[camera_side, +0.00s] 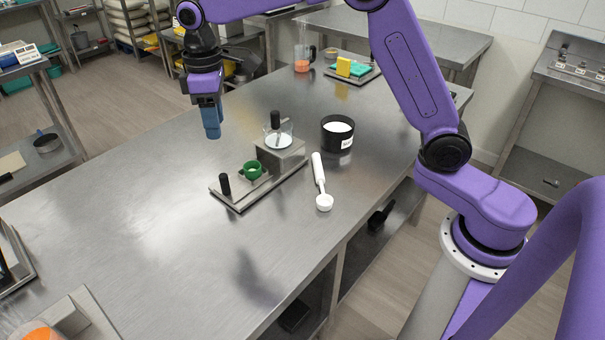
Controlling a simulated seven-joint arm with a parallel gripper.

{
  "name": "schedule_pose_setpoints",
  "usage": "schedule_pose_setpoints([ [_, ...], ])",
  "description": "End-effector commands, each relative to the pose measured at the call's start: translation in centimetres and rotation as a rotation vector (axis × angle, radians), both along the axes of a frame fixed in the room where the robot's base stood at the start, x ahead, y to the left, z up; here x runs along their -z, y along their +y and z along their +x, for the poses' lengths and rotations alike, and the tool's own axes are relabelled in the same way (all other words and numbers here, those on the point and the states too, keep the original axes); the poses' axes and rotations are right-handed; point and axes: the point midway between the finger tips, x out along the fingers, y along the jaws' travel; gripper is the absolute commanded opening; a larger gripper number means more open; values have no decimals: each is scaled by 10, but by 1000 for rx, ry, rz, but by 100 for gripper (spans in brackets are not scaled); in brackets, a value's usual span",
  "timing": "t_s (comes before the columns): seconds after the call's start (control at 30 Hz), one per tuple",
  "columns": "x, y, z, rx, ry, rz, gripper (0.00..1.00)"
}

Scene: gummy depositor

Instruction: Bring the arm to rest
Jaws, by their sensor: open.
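My gripper (211,122) points down above the steel table (150,230), on the left of the picture. Its blue fingers look close together from this side, and nothing shows between them. It is apart from the depositor (284,165), which stands to its lower right. The depositor has a clear funnel with white contents (279,138), black handles and a green ring-shaped cup (252,170) on its low plate. A white scoop (320,183) lies on the table right of the depositor. A black tub of white powder (337,133) stands behind the scoop.
A tray (352,73) with a yellow block and a green item lies at the table's far end, near a clear jug (304,50) with orange contents. A grey device (65,315) is at the lower left. The table's left middle is clear.

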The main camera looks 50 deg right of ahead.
Motion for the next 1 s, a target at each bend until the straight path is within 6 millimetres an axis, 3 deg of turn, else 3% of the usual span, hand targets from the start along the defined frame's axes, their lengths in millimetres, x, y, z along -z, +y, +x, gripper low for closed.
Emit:
schedule_pose_setpoints([
  [0.23, -8, -1, -85, -72, -6, 4, 49],
  [0.47, -4, -20, -167, -133, -9, 9, 49],
  [0.8, 17, -76, -285, -228, -13, 18, 49],
  [1.0, 33, -109, -332, -269, -14, 22, 49],
])
